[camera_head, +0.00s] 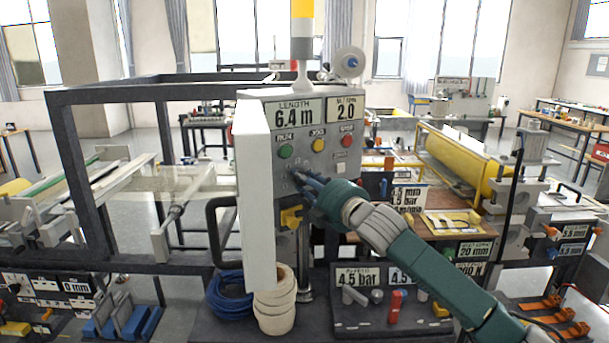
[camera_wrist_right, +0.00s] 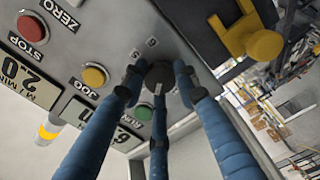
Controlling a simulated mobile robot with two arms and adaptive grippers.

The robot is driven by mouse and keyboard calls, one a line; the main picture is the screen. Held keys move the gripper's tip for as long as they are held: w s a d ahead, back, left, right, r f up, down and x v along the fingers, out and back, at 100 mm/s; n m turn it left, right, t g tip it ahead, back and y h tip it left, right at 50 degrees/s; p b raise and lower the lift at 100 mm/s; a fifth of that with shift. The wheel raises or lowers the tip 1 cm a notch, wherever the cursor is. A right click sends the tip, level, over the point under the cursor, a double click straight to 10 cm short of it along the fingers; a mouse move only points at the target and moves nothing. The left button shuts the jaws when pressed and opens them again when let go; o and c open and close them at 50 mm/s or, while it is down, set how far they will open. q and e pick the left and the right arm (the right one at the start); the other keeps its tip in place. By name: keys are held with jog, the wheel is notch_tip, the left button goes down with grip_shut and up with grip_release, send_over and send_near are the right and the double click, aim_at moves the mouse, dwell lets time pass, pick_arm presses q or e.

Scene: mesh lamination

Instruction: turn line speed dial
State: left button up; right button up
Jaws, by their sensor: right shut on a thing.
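The line speed dial (camera_wrist_right: 158,74) is a small dark round knob on the grey control panel (camera_head: 320,168). In the right wrist view, the blue fingers of my right gripper (camera_wrist_right: 155,88) close around it from several sides. In the head view my right gripper (camera_head: 300,178) reaches the panel from the lower right, and its fingers mostly hide the dial. The speed display (camera_head: 345,108) above reads 2.0 m/min. My left gripper is not in view.
A green button (camera_head: 286,151), a yellow JOG button (camera_head: 318,145) and a red STOP button (camera_head: 347,141) sit just above the dial. A yellow knob (camera_head: 291,217) protrudes below. A length display (camera_head: 293,114) reads 6.4 m. Rolls of tape (camera_head: 274,310) stand below the panel.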

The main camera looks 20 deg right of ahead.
jog(key=shift+d+f+n+p, duration=0.3)
jog(key=shift+n+p, duration=0.15)
jog(key=shift+n, duration=0.35)
jog(key=o, duration=1.1)
jog(key=shift+r, duration=0.1)
jog(key=shift+o, duration=0.3)
jog(key=shift+w+d, duration=0.15)
jog(key=v, duration=1.2)
